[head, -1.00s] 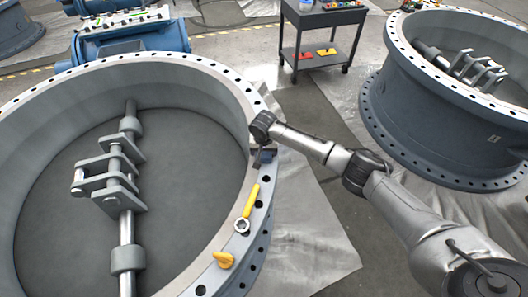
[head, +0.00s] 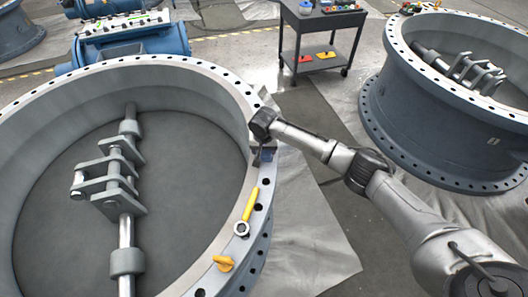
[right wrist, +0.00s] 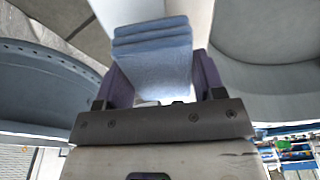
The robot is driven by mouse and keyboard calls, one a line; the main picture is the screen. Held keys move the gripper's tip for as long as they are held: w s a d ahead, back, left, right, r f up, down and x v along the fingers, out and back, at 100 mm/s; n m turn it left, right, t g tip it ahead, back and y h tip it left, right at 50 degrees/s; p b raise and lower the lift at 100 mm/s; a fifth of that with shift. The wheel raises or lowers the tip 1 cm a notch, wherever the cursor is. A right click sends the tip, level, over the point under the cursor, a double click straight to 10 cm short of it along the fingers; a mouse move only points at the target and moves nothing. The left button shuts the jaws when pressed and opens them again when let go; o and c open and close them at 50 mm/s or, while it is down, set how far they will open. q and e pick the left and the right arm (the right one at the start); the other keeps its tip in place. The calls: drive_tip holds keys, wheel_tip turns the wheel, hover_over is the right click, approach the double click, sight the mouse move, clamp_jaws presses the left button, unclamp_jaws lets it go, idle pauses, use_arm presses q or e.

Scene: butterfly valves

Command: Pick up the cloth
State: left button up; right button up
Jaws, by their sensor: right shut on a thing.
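The cloth (right wrist: 152,52) is blue and folded in layers. In the right wrist view it sits between the two purple fingers of my right gripper (right wrist: 163,80), which is shut on it. In the head view my right gripper (head: 262,156) is small and dark at the right part of the near valve's flange (head: 262,180). The cloth is hard to make out there, and I cannot tell whether it still touches the flange. My left gripper is not in view.
A yellow-handled tool (head: 248,205) and a small yellow piece (head: 223,263) lie on the same flange. A second large valve (head: 430,125) stands at the right. A dark cart (head: 322,25) with tools stands at the back.

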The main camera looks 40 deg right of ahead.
wheel_tip(320, 180, up, 3)
drive_tip(key=shift+f+p, duration=0.1)
drive_tip(key=shift+p, duration=0.35)
use_arm(q)
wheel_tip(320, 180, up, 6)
drive_tip(key=p, duration=0.4)
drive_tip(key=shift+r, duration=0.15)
use_arm(e)
drive_tip(key=s+d+r, duration=0.5)
drive_tip(key=s+r, duration=0.1)
drive_tip(key=s, duration=0.4)
drive_tip(key=shift+d, duration=0.25)
drive_tip(key=shift+s, duration=0.1)
